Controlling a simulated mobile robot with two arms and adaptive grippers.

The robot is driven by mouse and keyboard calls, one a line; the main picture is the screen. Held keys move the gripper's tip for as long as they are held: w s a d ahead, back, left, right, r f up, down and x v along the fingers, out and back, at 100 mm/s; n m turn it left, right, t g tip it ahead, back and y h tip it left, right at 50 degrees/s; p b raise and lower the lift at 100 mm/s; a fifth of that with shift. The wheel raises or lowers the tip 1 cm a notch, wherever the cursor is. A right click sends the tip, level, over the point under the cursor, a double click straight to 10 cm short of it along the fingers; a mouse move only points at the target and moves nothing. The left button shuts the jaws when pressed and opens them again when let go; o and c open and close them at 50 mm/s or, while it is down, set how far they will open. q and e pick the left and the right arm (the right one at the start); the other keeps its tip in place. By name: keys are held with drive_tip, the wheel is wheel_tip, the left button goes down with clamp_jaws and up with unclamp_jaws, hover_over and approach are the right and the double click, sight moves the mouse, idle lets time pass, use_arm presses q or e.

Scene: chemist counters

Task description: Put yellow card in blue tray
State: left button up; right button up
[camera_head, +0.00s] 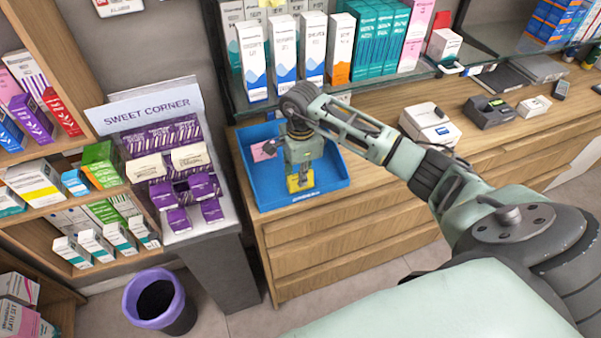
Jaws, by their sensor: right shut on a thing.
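The blue tray (262,190) sits on the wooden counter near its left end. My right gripper (302,170) points down into the tray area and is shut on the yellow card (294,184). The yellow card is seen against the tray's floor near its front wall; I cannot tell whether it touches the tray. A pink card (262,152) lies in the tray to the left of the gripper. The gripper hides part of the yellow card and the tray's middle. My left gripper is not in view.
A shelf of medicine boxes (284,55) stands behind the tray. The Sweet Corner display (160,150) stands to the left. A card terminal (490,110) and a white printer (430,125) stand to the right on the counter. A purple bin (150,290) is on the floor.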

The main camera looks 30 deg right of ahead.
drive_tip(key=shift+f, duration=0.25)
drive_tip(key=o, duration=0.8)
drive_tip(key=shift+r, duration=0.1)
drive_tip(key=shift+r, duration=0.5)
wheel_tip(320, 180, up, 11)
drive_tip(key=b, duration=0.4)
drive_tip(key=shift+s+r, duration=0.1)
drive_tip(key=shift+r, duration=0.1)
